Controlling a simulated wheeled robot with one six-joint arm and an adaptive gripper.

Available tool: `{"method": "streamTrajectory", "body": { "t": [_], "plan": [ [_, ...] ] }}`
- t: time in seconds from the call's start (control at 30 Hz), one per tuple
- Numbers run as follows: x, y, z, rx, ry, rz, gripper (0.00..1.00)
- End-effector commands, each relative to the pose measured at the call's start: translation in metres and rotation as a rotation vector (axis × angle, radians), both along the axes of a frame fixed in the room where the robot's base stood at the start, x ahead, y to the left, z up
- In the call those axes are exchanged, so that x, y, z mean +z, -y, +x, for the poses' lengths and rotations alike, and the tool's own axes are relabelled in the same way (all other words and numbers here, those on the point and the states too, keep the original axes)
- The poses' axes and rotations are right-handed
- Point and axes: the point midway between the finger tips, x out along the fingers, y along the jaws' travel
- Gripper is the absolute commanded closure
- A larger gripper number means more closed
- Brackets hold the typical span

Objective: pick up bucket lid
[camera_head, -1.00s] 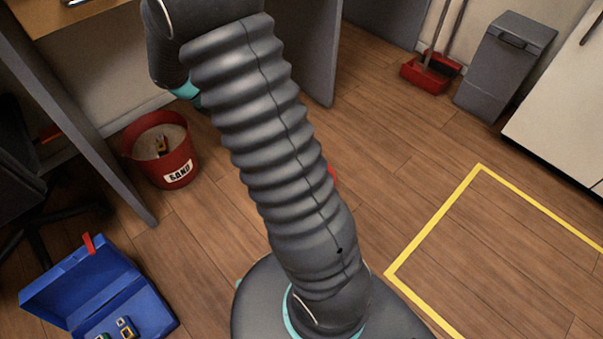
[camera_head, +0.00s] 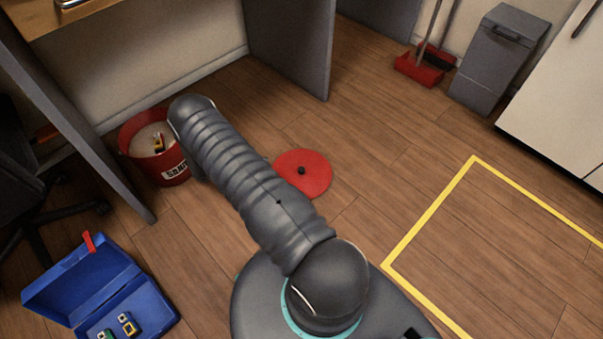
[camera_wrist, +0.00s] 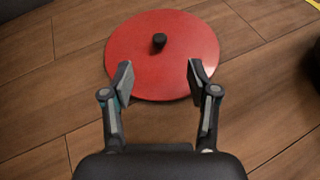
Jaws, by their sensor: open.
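The bucket lid (camera_head: 311,182) is a flat red disc with a small black knob, lying on the wooden floor just right of my arm in the head view. In the wrist view the lid (camera_wrist: 128,48) lies ahead of my gripper (camera_wrist: 159,80), and its knob (camera_wrist: 159,41) is in line with the gap between the fingers. My gripper is open with nothing between its fingers; the fingertips overlap the lid's near edge in the picture. In the head view my gripper is hidden behind my arm.
A red sand bucket (camera_head: 165,168) with a small object in it stands left of my arm, beside a desk panel (camera_head: 75,120). An open blue toolbox (camera_head: 80,280) lies at the lower left. Yellow tape (camera_head: 430,213) marks clear floor to the right.

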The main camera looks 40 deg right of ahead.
Motion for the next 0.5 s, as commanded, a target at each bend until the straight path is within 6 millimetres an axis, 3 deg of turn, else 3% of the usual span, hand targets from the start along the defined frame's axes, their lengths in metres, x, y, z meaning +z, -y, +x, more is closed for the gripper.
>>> {"method": "streamTrajectory", "body": {
  "t": [0.1,0.27,0.5],
  "plan": [
    [-0.017,0.002,-0.006,0.022,-0.030,-0.011,0.41],
    [-0.027,0.013,-0.011,0.029,-0.041,-0.016,0.41],
    [-0.044,0.051,-0.023,0.028,-0.042,-0.015,0.41]
  ]
}}
